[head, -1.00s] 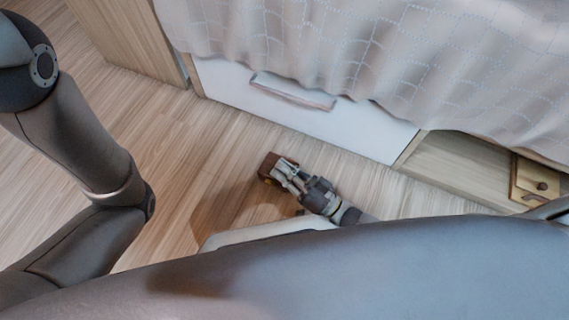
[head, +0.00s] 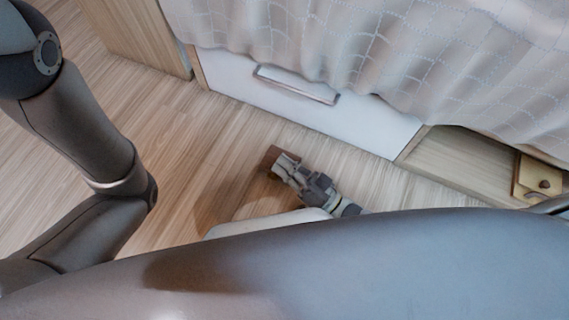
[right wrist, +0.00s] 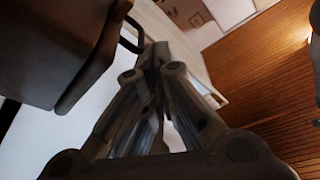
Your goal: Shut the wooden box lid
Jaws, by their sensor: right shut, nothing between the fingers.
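A white drawer front (head: 300,105) with a long handle (head: 297,84) lies beyond the box, under a bed with a hanging pale cover (head: 330,40). An open wooden compartment (head: 455,165) at the right holds a tan object (head: 540,172). Wooden floor (head: 190,130) is clear left of the box.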

